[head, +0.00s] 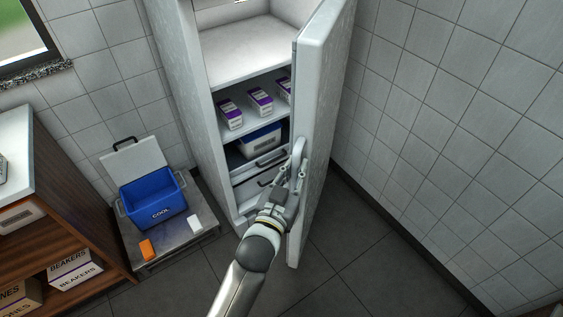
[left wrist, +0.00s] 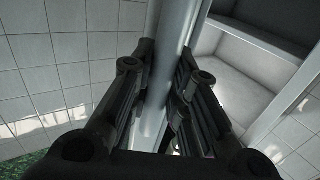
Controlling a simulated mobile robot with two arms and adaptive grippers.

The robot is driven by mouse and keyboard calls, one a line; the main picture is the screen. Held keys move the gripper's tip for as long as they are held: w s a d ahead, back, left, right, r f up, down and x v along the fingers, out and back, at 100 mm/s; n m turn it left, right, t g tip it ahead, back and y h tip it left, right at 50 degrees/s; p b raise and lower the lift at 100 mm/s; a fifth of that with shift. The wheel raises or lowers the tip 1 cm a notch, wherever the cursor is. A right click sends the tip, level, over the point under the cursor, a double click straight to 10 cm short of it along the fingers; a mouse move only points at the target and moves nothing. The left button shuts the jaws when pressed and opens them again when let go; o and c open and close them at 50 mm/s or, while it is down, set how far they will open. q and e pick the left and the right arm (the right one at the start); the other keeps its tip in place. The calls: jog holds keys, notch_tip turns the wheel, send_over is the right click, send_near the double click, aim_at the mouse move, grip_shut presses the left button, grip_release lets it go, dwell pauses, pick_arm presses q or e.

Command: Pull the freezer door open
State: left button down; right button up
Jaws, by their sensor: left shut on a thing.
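The freezer door (head: 328,90) stands partly open, swung out to the right of the white freezer cabinet (head: 183,75), and the shelves inside show. My left gripper (head: 294,172) is at the door's free edge, shut on the pale upright door handle (head: 299,146). In the left wrist view the handle (left wrist: 172,55) runs between the two dark fingers of the left gripper (left wrist: 164,95). The fingers hide part of the handle. My right gripper is not in view.
Purple-and-white boxes (head: 261,100) stand on a freezer shelf above a bin and drawers. An open blue cool box (head: 152,200) is on a low platform (head: 205,215) at left. A wooden shelf unit (head: 75,215) stands further left. Tiled wall (head: 450,130) is to the right.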

pick_arm(q)
jog(key=shift+s+d, duration=0.15)
jog(key=shift+d, duration=0.25)
jog(key=c, duration=1.4)
grip_release()
jog(key=shift+o, duration=0.2)
jog(key=v, duration=1.2)
jog(key=shift+a, duration=0.1)
